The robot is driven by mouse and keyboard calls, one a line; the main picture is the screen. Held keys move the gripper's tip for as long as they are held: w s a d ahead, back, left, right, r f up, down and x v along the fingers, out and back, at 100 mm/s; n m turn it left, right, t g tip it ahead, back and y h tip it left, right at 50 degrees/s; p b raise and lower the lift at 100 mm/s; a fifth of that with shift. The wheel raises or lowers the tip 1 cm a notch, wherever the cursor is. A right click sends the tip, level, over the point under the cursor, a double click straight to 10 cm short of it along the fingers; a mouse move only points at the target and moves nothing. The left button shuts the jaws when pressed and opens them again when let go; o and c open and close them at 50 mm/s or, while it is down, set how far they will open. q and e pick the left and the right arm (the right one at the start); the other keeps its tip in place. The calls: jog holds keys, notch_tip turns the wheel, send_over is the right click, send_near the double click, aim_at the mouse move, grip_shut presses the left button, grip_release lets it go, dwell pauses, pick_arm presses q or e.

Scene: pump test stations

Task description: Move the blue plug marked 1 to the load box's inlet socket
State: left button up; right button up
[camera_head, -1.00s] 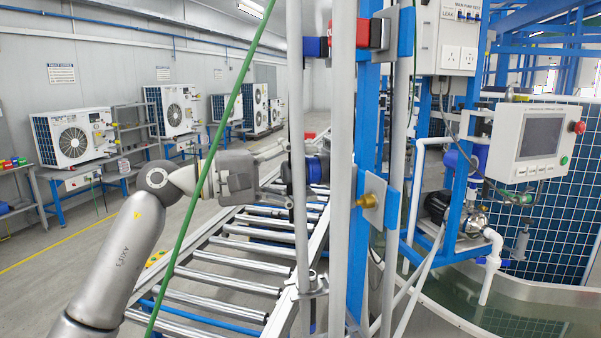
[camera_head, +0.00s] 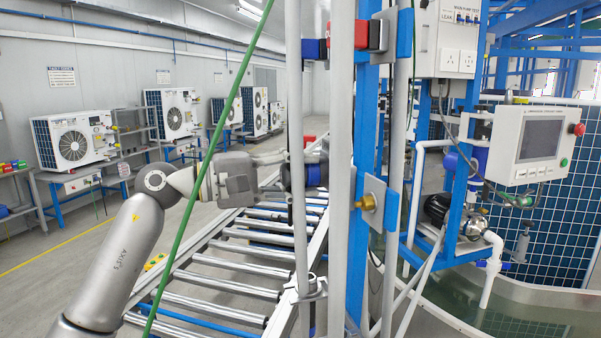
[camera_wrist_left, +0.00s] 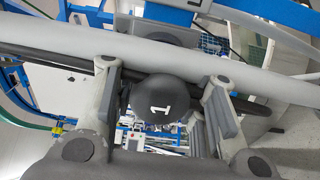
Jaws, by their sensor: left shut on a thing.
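My left gripper (camera_head: 284,172) reaches in from the left, partly behind the thin grey upright. It is shut on the plug marked 1, which shows in the left wrist view as a dark round end with a white 1 (camera_wrist_left: 162,103) between the two fingers. In the head view a blue body (camera_head: 316,174) with a dark collar sits just beyond the fingertips, between the uprights. I cannot tell whether the plug is still seated in something. The uprights partly hide the fingertips. I cannot make out the load box or its inlet socket with certainty. My right gripper is not in view.
Grey pipes (camera_head: 341,120) and a blue post (camera_head: 368,130) stand close to the right of the gripper. A green hose (camera_head: 222,120) crosses in front of my left arm. A roller conveyor (camera_head: 235,265) lies below. A control screen (camera_head: 539,140) is at right.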

aim_at(281, 176)
pick_arm(q)
jog(key=shift+a, duration=0.1)
jog(key=shift+a, duration=0.2)
jog(key=shift+b+v, duration=0.55)
jog(key=shift+v, duration=0.45)
jog(key=shift+s+a, duration=0.1)
jog(key=shift+a, duration=0.05)
jog(key=shift+b+v, duration=0.75)
jog(key=shift+v, duration=0.85)
